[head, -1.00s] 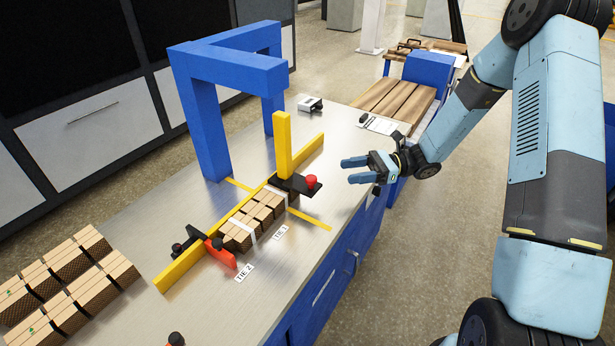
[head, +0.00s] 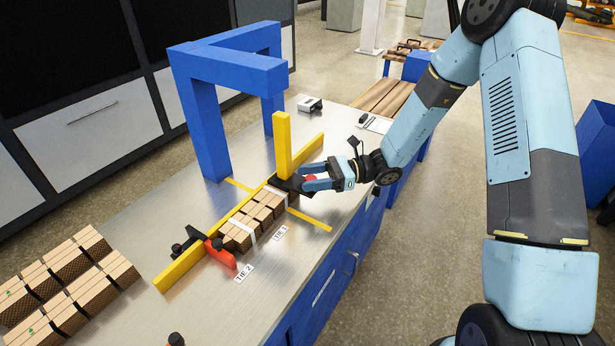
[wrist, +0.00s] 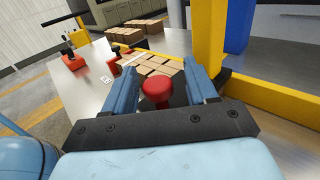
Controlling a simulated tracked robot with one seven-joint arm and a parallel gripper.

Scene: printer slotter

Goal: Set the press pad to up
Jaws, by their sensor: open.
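The press pad (head: 277,182) is a black plate at the foot of a yellow upright post (head: 283,142), at the right end of the row of cardboard blocks (head: 250,218). Its red knob (head: 311,178) is partly hidden by my gripper (head: 308,177) in the head view. In the wrist view the red knob (wrist: 157,91) stands between the two blue fingers of my gripper (wrist: 160,88). The fingers are open, one on each side of the knob, with visible gaps. Whether the pad presses on the blocks is hard to see.
A blue frame (head: 228,72) arches over the table (head: 150,235) behind the yellow fence (head: 185,268). A red clamp lever (head: 220,252) stands at the left end of the blocks. Stacked cardboard blocks (head: 70,280) lie at lower left. The table's front is mostly clear.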

